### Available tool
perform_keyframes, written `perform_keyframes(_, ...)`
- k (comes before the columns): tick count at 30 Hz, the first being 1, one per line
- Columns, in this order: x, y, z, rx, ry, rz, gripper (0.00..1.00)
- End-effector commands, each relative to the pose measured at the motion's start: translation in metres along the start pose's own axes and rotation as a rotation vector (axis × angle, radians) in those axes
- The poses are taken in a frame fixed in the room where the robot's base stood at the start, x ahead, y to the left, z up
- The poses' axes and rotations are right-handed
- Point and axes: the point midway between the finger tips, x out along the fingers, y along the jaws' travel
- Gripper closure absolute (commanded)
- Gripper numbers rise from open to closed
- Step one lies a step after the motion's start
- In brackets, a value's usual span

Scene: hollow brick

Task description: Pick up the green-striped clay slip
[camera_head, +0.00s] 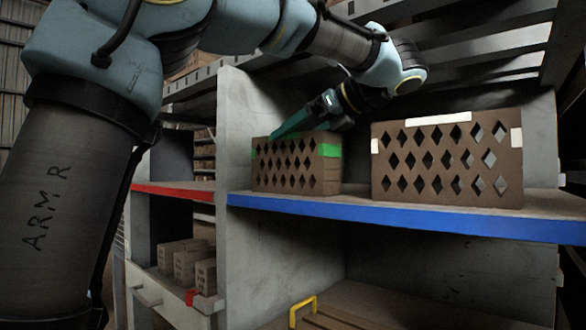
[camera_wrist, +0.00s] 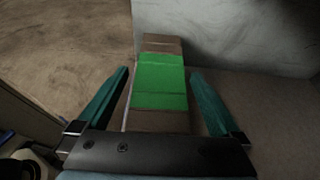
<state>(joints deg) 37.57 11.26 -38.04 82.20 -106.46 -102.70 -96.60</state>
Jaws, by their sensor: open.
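The green-striped clay slip (camera_head: 298,187) is a brown hollow block with diamond holes and green bands near its ends. It stands on the blue-edged shelf, left of another block. In the wrist view the clay slip (camera_wrist: 160,82) shows from above, its wide green band between my fingers. My gripper (camera_head: 288,124) is open and tilted down at the slip's top in the head view. In the wrist view, my gripper's teal fingers (camera_wrist: 159,72) lie on either side of the slip, with gaps visible. I cannot tell how far down the sides they reach.
A larger white-marked hollow block (camera_head: 447,160) stands to the right on the blue-edged shelf (camera_head: 400,213). A grey upright panel (camera_head: 235,130) rises close to the slip's left. Slats cross above my arm. Small bricks (camera_head: 187,262) sit lower left, and a yellow handle (camera_head: 302,309) below.

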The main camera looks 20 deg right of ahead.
Motion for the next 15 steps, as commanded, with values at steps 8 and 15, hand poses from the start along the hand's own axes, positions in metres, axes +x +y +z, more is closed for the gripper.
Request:
perform_keyframes(8, -0.0004, -0.0001, 0.0003, 0.000, 0.000, 0.000, 0.12)
perform_keyframes(15, -0.0005, -0.0001, 0.0002, 0.000, 0.000, 0.000, 0.39)
